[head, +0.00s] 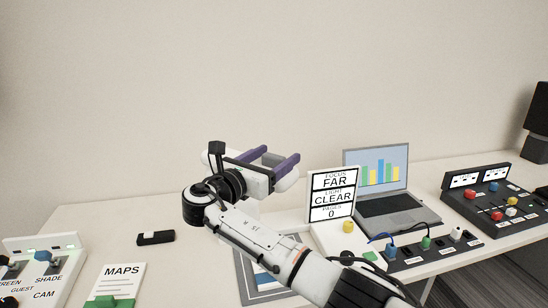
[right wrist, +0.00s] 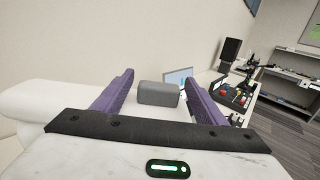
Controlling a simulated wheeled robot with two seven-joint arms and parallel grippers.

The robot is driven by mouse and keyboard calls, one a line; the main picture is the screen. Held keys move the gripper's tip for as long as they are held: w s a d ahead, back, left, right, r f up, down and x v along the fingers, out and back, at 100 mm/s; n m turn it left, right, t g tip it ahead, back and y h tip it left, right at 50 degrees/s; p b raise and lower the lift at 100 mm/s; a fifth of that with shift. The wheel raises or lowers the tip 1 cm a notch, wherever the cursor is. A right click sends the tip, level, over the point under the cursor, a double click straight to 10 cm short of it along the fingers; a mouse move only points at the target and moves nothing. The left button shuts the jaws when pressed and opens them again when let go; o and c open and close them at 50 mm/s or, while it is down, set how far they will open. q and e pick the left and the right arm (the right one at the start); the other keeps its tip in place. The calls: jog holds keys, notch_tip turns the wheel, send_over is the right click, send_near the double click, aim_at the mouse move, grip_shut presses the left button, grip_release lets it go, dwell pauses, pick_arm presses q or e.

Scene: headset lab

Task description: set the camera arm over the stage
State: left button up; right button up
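My right gripper (head: 272,158) has purple fingers and is raised above the table. In the right wrist view its fingers (right wrist: 159,88) stand apart with no object clamped between them. A white rounded piece (head: 288,181), which looks like part of the camera arm, shows just behind the gripper; most of it is hidden. In the right wrist view a thick white tube (right wrist: 25,100) lies left of the fingers. A grey block (right wrist: 160,94) shows beyond the fingertips. The grey-bordered stage (head: 245,277) lies on the table, partly covered by my right forearm. My left gripper is out of view.
A display reading FAR, CLEAR, 0 (head: 333,195) stands right of the stage. A laptop (head: 378,178), cabled buttons (head: 425,243) and a control panel (head: 495,200) fill the right. A black item (head: 155,237), a MAPS card (head: 121,279) and a switch box (head: 42,265) lie left.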

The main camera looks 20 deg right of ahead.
jog(key=shift+a, duration=0.1)
jog(key=v, duration=1)
jog(key=shift+b, duration=0.45)
jog(key=shift+s, duration=0.15)
